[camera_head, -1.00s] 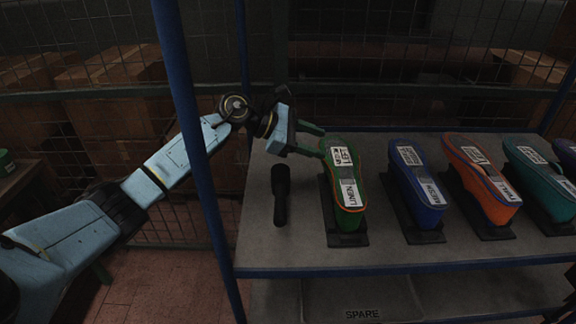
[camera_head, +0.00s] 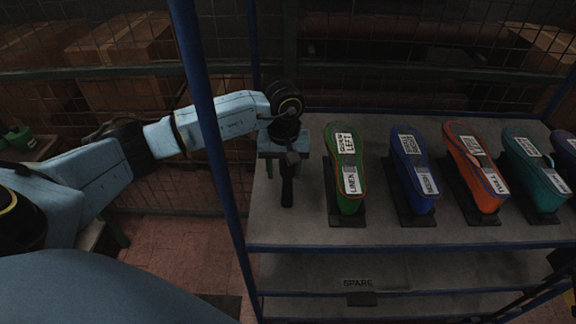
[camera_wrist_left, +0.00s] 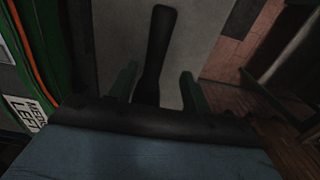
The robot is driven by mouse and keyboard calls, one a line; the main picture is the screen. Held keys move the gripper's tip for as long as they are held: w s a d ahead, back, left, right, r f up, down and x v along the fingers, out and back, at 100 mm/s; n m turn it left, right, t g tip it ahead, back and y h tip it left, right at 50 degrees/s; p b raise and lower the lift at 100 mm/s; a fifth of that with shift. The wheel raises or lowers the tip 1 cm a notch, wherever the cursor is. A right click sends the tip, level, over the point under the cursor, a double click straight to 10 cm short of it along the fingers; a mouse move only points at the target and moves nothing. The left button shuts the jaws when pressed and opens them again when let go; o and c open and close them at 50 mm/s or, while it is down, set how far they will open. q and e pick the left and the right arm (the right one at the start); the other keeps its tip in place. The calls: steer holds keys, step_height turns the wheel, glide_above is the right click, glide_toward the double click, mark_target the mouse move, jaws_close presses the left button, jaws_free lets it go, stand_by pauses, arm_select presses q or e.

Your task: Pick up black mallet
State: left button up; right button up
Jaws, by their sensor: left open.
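The black mallet (camera_head: 287,188) lies on the grey shelf, left of the green shoe form. In the head view its upper part is partly hidden by my left wrist and gripper. My left gripper (camera_head: 289,160) is above the mallet, pointing down at it. In the left wrist view the mallet's dark shaft (camera_wrist_left: 157,50) runs up between the two green fingers of my left gripper (camera_wrist_left: 160,85). The fingers are apart, one on each side of the mallet. I cannot tell whether they touch it. My right gripper is not in view.
The green shoe form (camera_head: 345,170) stands close to the right of the mallet, followed by blue (camera_head: 413,172), orange (camera_head: 475,165) and teal (camera_head: 535,172) ones. A blue shelf post (camera_head: 215,140) stands in front of my left arm. The shelf's front strip (camera_head: 400,232) is clear.

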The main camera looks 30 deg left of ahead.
mark_target(287, 177)
arm_select(q)
steer(key=shift+w+f+p, duration=0.2)
steer(key=shift+f, duration=0.75)
steer(key=shift+w+f+p, duration=0.2)
steer(key=shift+f+p, duration=0.05)
steer(key=shift+f, duration=0.75)
steer(key=shift+w+f+p, duration=0.2)
steer(key=shift+f, duration=0.75)
steer(key=shift+d, duration=0.1)
steer(key=shift+c, duration=0.4)
steer(key=shift+r, duration=0.1)
jaws_close()
